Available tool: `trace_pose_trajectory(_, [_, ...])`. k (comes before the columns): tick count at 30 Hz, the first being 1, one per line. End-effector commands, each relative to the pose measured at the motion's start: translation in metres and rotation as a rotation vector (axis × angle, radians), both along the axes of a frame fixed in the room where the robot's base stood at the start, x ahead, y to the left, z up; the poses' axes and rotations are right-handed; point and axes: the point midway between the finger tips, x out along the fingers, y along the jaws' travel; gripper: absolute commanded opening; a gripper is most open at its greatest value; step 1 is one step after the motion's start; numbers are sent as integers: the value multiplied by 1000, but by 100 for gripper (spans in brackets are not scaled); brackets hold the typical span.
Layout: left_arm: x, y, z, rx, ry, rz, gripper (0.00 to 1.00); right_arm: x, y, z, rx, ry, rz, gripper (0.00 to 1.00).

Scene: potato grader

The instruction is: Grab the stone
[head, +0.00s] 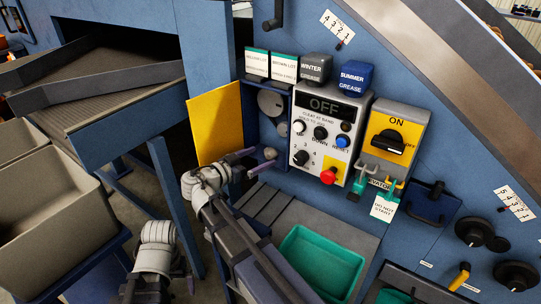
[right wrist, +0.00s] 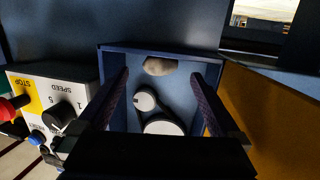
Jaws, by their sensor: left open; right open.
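The stone (head: 270,153) is a small grey-brown lump in the lower part of an open blue recess (head: 283,134), left of the control panel. In the right wrist view the stone (right wrist: 159,66) lies at the far side of the recess, beyond two pale pulleys (right wrist: 165,127) joined by a belt. My right gripper (head: 259,160) is open at the recess, its fingers on either side of the line to the stone. In the right wrist view its fingers (right wrist: 160,78) are apart with nothing between them gripped. My left gripper (head: 158,288) is open and empty, low at the left.
A yellow door (head: 215,123) stands open left of the recess. The grey control box (head: 326,135) with a red stop button (head: 328,176) is close on the right. A green tray (head: 318,262) lies below. A beige bin (head: 50,215) stands at the left.

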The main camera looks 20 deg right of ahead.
Motion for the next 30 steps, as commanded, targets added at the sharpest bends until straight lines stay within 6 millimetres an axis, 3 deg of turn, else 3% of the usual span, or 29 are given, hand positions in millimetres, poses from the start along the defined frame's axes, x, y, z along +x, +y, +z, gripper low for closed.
trace_pose_trajectory(8, [0, 0, -2, 0, 0, 0, 100, 4, -11, -3, 1, 1, -2, 100])
trace_pose_trajectory(17, [0, 0, -9, 0, 0, 0, 100, 17, -48, -9, 1, 2, -2, 100])
trace_pose_trajectory(24, [0, 0, -8, 0, 0, 0, 100, 18, -50, -8, 0, 2, 1, 100])
trace_pose_trajectory(30, [0, 0, -8, 0, 0, 0, 100, 18, -50, -8, 0, 2, 1, 77])
